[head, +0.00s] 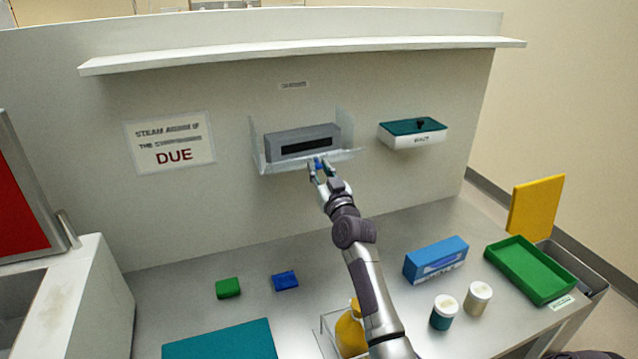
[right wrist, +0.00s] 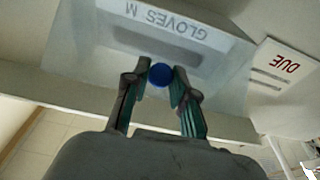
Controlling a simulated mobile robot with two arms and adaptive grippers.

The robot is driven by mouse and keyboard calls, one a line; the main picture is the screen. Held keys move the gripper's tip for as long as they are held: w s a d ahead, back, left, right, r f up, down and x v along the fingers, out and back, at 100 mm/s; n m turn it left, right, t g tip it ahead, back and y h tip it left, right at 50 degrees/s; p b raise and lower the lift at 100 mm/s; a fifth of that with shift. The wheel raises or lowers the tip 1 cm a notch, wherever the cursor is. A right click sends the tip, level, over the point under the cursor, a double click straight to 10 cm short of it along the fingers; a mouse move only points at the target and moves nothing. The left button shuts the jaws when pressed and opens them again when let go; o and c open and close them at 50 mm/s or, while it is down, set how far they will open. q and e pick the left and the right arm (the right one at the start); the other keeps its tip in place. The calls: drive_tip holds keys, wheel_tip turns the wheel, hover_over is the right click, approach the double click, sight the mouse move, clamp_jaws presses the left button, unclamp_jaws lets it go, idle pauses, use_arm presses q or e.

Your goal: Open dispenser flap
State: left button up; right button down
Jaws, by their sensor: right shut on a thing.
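The dispenser is a clear holder (head: 257,148) on the back wall with a grey box (head: 303,135) inside; the box has a dark slot facing out. In the right wrist view the box (right wrist: 175,28) reads "GLOVES M", upside down. A clear pale flap (head: 290,165) runs along the holder's lower front; its exact angle is unclear. A blue knob (right wrist: 160,75) sits on it. My right gripper (head: 319,168) is at the flap, its fingers (right wrist: 160,88) shut on the knob from both sides. My left gripper is not in view.
A teal-lidded wall box (head: 413,131) hangs right of the dispenser, and a shelf (head: 300,56) runs above.

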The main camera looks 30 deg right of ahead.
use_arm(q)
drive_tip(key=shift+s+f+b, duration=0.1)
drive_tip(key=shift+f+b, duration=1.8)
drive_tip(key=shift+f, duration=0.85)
use_arm(e)
drive_tip(key=shift+t, duration=0.3)
drive_tip(key=shift+s+a+f, duration=0.1)
drive_tip(key=shift+s+f, duration=0.05)
drive_tip(key=shift+f, duration=0.8)
drive_tip(key=shift+s+f, duration=0.2)
drive_tip(key=shift+f, duration=0.8)
drive_tip(key=shift+s+a+f, duration=0.1)
drive_tip(key=shift+s+f, duration=0.05)
drive_tip(key=shift+f, duration=0.8)
drive_tip(key=c, duration=1.2)
unclamp_jaws()
drive_tip(key=shift+w, duration=0.1)
drive_tip(key=shift+o, duration=1.4)
drive_tip(key=shift+w+d+f, duration=0.1)
drive_tip(key=shift+w+d, duration=0.05)
drive_tip(key=shift+w, duration=0.05)
drive_tip(key=v, duration=1.2)
